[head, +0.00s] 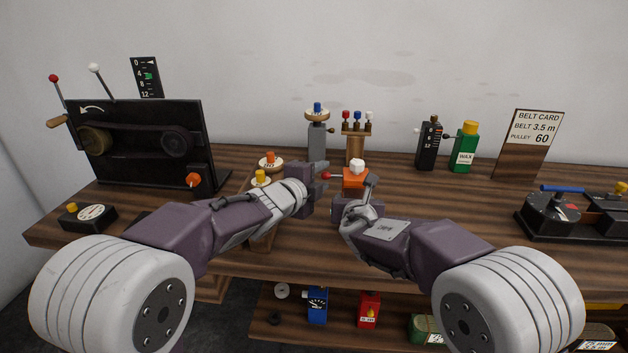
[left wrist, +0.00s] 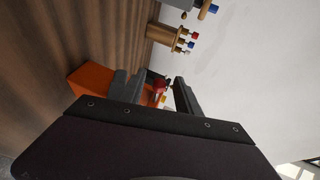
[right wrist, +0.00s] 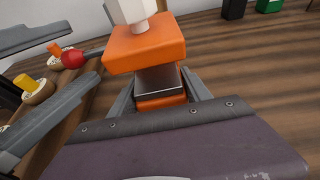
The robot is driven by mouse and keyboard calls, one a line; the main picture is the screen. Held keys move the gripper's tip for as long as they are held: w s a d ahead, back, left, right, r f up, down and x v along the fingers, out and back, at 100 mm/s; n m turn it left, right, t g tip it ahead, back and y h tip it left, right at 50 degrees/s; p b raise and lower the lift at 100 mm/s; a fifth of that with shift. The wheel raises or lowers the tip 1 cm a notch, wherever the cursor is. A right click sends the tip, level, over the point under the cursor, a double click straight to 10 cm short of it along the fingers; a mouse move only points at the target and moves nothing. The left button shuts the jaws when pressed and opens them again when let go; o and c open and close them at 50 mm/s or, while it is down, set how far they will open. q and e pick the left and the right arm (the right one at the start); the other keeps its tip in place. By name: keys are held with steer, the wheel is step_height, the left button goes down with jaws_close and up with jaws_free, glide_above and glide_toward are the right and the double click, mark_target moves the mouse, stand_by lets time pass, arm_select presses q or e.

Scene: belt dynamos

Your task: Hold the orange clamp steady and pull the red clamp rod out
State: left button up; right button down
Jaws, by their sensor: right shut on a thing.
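The orange clamp (head: 354,181) stands on the bench with a white knob (head: 357,165) on top. It also shows in the right wrist view (right wrist: 145,45) and the left wrist view (left wrist: 92,80). My right gripper (right wrist: 160,88) is shut on the clamp's lower body, one finger on each side. The red clamp rod's round knob (right wrist: 72,58) sticks out of the clamp toward the left in the head view (head: 327,175). My left gripper (left wrist: 155,90) is open, its fingers on either side of the red knob, with gaps visible. The rod inside the clamp is hidden.
Behind the clamp stand a wooden rack (head: 356,145) with coloured pegs and a grey post (head: 317,142). Wooden discs with orange and yellow knobs (head: 270,162) lie left of it, close to my left arm.

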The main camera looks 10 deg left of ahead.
steer(key=shift+a, duration=0.1)
arm_select(q)
steer(key=v, duration=1.1)
arm_select(e)
steer(key=shift+c, duration=2)
jaws_free()
steer(key=shift+s, duration=0.15)
arm_select(q)
steer(key=shift+f, duration=0.1)
arm_select(e)
steer(key=v, duration=1.1)
steer(key=shift+s+r, duration=0.15)
steer(key=shift+s, duration=0.25)
